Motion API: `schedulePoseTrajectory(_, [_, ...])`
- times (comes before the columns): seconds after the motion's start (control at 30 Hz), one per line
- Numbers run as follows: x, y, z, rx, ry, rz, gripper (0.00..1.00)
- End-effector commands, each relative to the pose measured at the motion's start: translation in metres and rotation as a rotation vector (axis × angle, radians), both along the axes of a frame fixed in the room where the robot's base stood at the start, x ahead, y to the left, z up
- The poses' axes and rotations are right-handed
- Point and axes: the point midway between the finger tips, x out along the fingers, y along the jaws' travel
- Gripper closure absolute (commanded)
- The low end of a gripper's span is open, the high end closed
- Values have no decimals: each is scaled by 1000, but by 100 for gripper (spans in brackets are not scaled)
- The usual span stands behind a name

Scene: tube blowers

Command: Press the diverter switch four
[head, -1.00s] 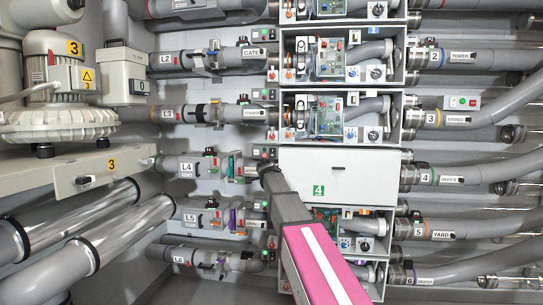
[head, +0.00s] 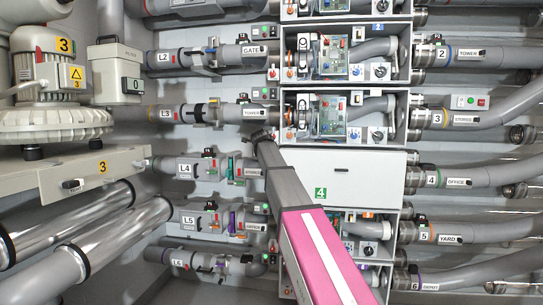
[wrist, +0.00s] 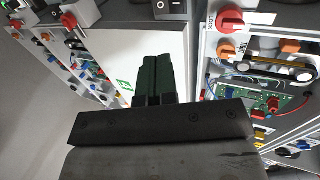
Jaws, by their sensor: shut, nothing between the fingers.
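The unit four box, with a closed white cover (head: 360,172) and a green 4 label, is in the middle of the head view. Its cover (wrist: 125,60) and green label also show in the wrist view. My gripper (head: 260,137) is at the cover's upper left corner, by the row of small switches left of the boxes. In the wrist view the dark fingers (wrist: 152,82) are together and empty, in front of the cover. A black rocker switch (wrist: 170,8) is at the top of the wrist view, beyond the fingertips. I cannot tell which switch is diverter switch four.
Open box three (head: 395,137) with a circuit board sits directly above the cover. A red rotary knob (wrist: 230,18) and open wiring are right of the fingers. Pipe L4 (head: 185,169) runs left of the cover. My arm hides part of the lower boxes.

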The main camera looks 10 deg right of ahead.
Motion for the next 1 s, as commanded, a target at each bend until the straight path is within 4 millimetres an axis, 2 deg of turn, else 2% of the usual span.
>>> schedulePoseTrajectory(0.6, [93, -30, -39, 0, 2, -1, 100])
schedulePoseTrajectory(0.8, [113, -36, -49, -1, 1, 0, 100])
schedulePoseTrajectory(1.0, [120, -39, -53, -1, 1, 0, 100])
